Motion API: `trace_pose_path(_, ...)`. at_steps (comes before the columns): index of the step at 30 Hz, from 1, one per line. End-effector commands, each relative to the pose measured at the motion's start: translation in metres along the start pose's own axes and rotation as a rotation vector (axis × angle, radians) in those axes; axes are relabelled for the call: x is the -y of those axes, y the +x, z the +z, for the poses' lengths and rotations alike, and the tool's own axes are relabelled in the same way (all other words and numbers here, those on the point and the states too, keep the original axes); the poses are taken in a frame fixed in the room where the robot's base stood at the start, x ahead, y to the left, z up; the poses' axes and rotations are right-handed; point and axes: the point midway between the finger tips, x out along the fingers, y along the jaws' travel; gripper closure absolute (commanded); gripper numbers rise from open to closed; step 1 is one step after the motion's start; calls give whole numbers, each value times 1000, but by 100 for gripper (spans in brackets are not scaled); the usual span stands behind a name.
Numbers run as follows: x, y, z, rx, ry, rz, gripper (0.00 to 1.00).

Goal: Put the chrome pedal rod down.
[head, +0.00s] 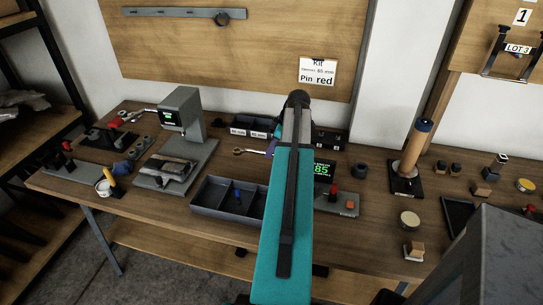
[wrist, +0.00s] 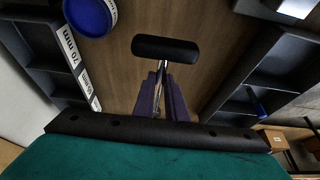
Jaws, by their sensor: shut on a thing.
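My gripper (wrist: 161,98) has purple fingers and is shut on the chrome pedal rod (wrist: 162,72) in the wrist view. A black cylindrical pad (wrist: 165,48) sits across the rod's far end, beyond the fingertips. The brown tabletop (wrist: 122,72) is behind it; I cannot tell whether the rod touches it. In the head view my teal arm hides the pad, and a bit of purple gripper (head: 271,148) shows at its left edge. A short metal piece with a ringed end (head: 240,151) shows beside that; I cannot tell if it belongs to the rod.
Labelled bins (head: 250,127) stand behind the gripper, and a dark divided tray (head: 215,198) with a blue item is in front. A round blue-topped thing (wrist: 90,15) is near the bins. A grey press (head: 183,115) stands left, and a display (head: 323,171) right of my arm.

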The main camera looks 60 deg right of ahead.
Motion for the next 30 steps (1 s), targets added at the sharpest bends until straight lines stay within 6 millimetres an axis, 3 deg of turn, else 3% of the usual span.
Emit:
trace_pose_path(8,0,3,0,-1,-1,0,100)
trace_pose_path(20,1,33,12,-1,-2,-1,100)
trace_pose_path(30,0,35,13,-1,-2,0,100)
